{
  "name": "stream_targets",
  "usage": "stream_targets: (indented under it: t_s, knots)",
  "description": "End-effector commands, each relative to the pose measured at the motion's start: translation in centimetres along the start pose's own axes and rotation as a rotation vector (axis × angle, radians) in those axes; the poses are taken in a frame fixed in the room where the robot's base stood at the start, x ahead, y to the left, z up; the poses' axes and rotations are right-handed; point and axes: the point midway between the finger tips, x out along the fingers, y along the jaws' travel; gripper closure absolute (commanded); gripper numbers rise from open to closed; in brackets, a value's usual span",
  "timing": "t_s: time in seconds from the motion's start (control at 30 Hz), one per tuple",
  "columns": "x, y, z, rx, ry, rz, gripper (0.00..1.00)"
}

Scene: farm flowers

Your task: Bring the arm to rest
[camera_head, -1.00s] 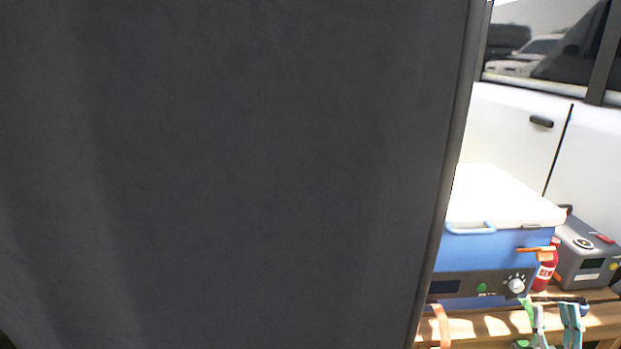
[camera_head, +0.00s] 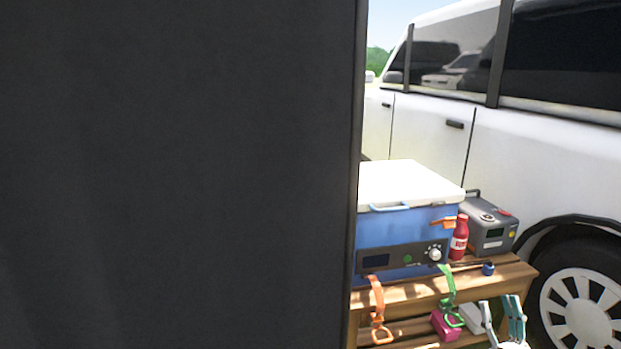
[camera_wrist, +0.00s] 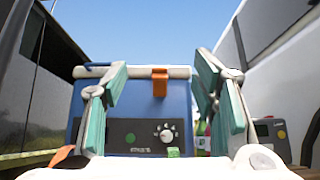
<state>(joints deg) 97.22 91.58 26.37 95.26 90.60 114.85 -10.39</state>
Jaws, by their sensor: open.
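My gripper (camera_wrist: 163,105) shows in the wrist view with its two teal-padded fingers spread wide apart and nothing between them. Beyond the fingers stands the blue cooler box, with its front panel, knob and orange latch facing me. In the head view, the tips of my gripper (camera_head: 502,322) show at the lower right edge, in front of the wooden bench. Most of my arm is out of the head view or hidden.
A large dark panel (camera_head: 170,180) fills the left of the head view. The blue cooler (camera_head: 400,228), a red bottle (camera_head: 459,240) and a grey power box (camera_head: 490,228) stand on a wooden bench (camera_head: 515,275). A white vehicle (camera_head: 560,150) stands behind.

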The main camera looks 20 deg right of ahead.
Motion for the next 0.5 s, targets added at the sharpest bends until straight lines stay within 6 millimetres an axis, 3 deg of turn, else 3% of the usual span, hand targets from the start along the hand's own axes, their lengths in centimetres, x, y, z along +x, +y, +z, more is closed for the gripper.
stream_targets:
  t_s: [0.37,0.5]
  knots:
    - [3.8,3.3,0.0,0.055,0.026,0.164,0.47]
    - [6.0,5.6,0.2,0.088,0.041,0.268,0.47]
